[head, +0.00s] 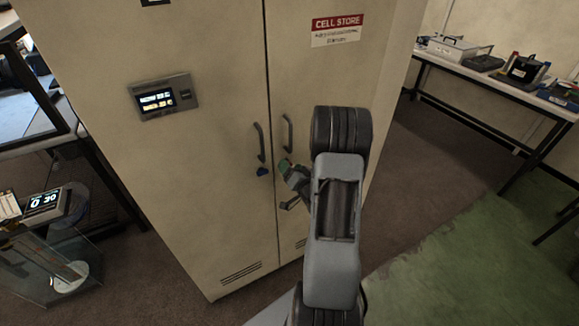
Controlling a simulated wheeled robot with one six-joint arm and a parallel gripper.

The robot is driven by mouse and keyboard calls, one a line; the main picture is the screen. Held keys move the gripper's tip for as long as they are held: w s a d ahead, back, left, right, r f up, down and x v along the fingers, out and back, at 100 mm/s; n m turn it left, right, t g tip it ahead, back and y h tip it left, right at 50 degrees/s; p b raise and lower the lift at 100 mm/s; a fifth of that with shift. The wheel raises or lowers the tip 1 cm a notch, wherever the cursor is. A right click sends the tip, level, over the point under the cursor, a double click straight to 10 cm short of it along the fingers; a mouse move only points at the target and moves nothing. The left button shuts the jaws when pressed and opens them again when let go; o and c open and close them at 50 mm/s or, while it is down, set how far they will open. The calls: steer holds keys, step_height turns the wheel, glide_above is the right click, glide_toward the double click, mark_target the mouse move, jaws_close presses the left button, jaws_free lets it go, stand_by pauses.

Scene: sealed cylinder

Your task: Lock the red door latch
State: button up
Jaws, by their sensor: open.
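A tall cream cabinet (205,60) with two doors fills the middle of the head view. Each door has a dark upright handle: the left handle (259,141) and the right handle (287,132) flank the centre seam. No red latch is visible. My gripper (287,187) is open in front of the right door, partly hidden by my arm; contact is unclear.
A red and white "CELL STORE" label (337,30) and a lit display panel (164,97) are on the doors. A bench with equipment (490,90) stands at the right. A glass-sided stand (50,270) is at the lower left. The floor right of the cabinet is clear.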

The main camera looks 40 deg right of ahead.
steer(key=shift+w, duration=0.55)
steer(key=c, duration=0.9)
